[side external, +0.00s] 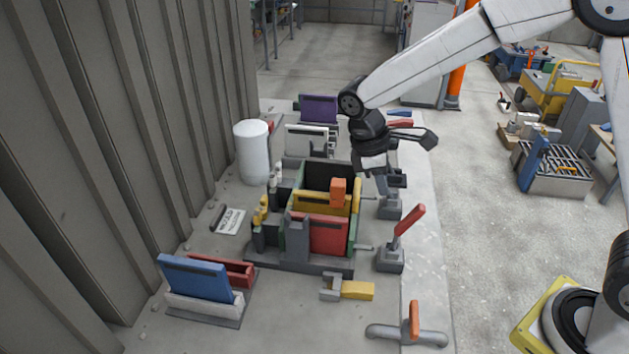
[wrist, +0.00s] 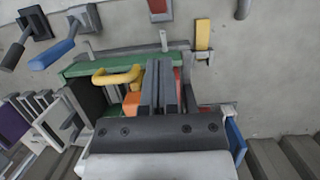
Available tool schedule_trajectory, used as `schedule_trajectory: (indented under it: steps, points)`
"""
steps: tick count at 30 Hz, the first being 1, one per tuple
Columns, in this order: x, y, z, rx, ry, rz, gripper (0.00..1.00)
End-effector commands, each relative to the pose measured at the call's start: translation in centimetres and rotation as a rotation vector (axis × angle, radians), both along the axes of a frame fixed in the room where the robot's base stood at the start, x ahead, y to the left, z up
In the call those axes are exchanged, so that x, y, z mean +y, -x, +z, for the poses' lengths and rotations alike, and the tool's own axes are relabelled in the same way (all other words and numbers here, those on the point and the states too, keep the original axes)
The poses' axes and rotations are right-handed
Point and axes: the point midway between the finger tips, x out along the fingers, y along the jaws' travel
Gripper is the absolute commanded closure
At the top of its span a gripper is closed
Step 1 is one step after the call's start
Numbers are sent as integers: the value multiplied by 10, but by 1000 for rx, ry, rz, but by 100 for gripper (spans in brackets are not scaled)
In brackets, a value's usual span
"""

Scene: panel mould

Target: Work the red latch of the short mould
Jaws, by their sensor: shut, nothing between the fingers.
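A red-handled lever (side external: 408,228) stands tilted on a grey base beside the front right of the mould, and its red end shows at the top of the wrist view (wrist: 157,7). The mould (side external: 303,266) has green end plates, a red panel (side external: 327,236) and a yellow panel (side external: 313,201) with an orange block (side external: 338,190). Which part is the short mould, I cannot tell. My gripper (side external: 382,187) is shut and empty, pointing down near the mould's right side, behind and apart from the red lever. In the wrist view its fingers (wrist: 161,85) hide part of the mould.
A blue-handled lever (wrist: 53,54) lies at the left of the wrist view. An orange-handled grey piece (side external: 414,320) and a yellow-ended grey piece (side external: 357,290) lie in front. A white cylinder (side external: 252,152) stands by the left wall.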

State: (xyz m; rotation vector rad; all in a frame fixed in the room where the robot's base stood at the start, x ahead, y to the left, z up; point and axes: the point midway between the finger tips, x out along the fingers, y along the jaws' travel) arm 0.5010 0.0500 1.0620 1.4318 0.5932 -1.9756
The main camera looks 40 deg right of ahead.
Motion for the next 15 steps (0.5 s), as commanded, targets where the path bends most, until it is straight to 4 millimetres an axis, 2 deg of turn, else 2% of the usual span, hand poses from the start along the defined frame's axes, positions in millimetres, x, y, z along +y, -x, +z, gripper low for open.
schedule_trajectory:
  steps: [7, 15]
  points:
    - [-9, 9, -37, 3, 0, -2, 100]
    - [-28, 27, -50, 0, 0, -2, 100]
